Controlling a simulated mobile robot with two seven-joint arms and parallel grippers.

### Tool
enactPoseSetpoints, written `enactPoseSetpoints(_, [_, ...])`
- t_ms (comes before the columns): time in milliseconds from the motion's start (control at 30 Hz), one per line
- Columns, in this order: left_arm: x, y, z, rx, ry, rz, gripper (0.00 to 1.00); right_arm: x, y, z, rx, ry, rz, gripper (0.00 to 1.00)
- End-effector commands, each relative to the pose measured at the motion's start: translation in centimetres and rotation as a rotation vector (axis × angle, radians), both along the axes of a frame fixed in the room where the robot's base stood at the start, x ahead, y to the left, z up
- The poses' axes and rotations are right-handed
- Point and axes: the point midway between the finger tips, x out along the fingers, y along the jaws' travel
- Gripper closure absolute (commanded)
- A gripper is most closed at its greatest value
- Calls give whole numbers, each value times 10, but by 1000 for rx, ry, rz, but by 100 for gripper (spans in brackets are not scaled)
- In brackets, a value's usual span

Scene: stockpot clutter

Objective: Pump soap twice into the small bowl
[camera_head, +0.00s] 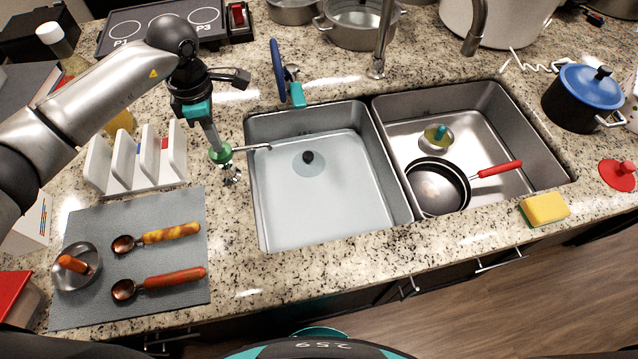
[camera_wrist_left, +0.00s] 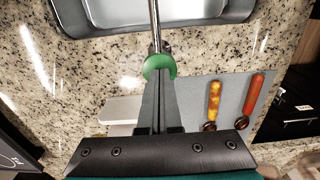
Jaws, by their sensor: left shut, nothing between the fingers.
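The soap pump (camera_head: 221,154) has a green head and a thin metal spout that points right over the left basin. It stands at the left rim of the sink. My left gripper (camera_head: 213,140) is shut and empty, its tips right at the green head. In the left wrist view the green head (camera_wrist_left: 159,66) shows at the shut fingertips (camera_wrist_left: 158,80); I cannot tell if it is pressed down. A small metal bowl (camera_head: 63,281) with an orange-handled item sits on the grey mat. My right gripper is out of view.
A pan (camera_head: 438,188) lies in the right basin. A white rack (camera_head: 135,180) stands left of the pump. Two scoops (camera_head: 165,234) lie on the mat (camera_head: 90,220).

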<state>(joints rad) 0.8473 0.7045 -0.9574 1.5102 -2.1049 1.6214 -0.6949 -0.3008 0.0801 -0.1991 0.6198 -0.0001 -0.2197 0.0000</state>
Motion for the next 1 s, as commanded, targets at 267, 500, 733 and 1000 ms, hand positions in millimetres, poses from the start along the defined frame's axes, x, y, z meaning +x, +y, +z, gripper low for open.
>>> enactPoseSetpoints(267, [0,0,-11,0,0,1,100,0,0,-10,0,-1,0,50])
enactPoseSetpoints(500, [0,0,-20,0,0,1,100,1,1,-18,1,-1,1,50])
enactPoseSetpoints(733, [0,0,-28,0,0,1,100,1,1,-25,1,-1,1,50])
enactPoseSetpoints(1000, [0,0,-30,0,1,1,100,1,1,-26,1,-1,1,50])
